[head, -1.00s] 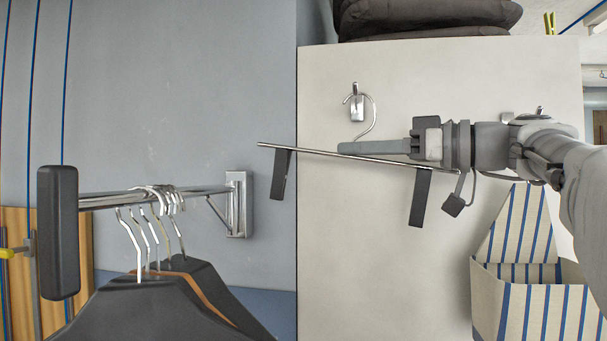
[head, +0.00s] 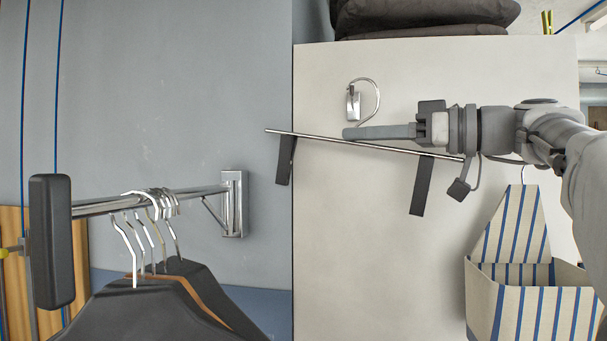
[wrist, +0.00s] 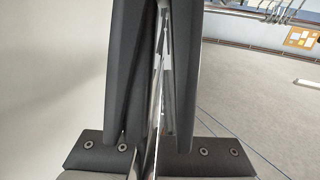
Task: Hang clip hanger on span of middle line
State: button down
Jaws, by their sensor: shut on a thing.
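The clip hanger (head: 330,141) is a thin metal bar with two dark clips and a curved wire hook (head: 377,98) above it. My gripper (head: 352,133) is shut on the hanger near the base of the hook. The bar tilts down to the right, and the clips hang below it. In the wrist view, metal parts of the hanger (wrist: 157,90) show between my gripper's fingers (wrist: 160,60). Thin blue lines (head: 58,90) show at the far left and at the top right. I cannot tell which is the middle line.
A metal wall hook (head: 353,106) on the white panel (head: 340,230) is close behind the hanger's hook. A rail (head: 100,207) with several dark hangers stands at left. A striped fabric holder (head: 535,300) hangs at lower right. Dark folded items (head: 425,14) lie on top.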

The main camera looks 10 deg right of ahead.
jog(key=shift+s+d+r, duration=0.15)
jog(key=shift+d+r, duration=0.1)
jog(key=shift+d, duration=0.05)
jog(key=shift+w+d+v, duration=0.1)
jog(key=shift+w+v, duration=0.05)
jog(key=shift+v, duration=0.95)
jog(key=shift+w+d+v, duration=0.1)
jog(key=shift+w+v, duration=0.05)
jog(key=shift+v, duration=0.95)
jog(key=shift+w+d+v, duration=0.1)
jog(key=shift+w+v, duration=0.05)
jog(key=shift+v, duration=1)
jog(key=shift+r, duration=0.1)
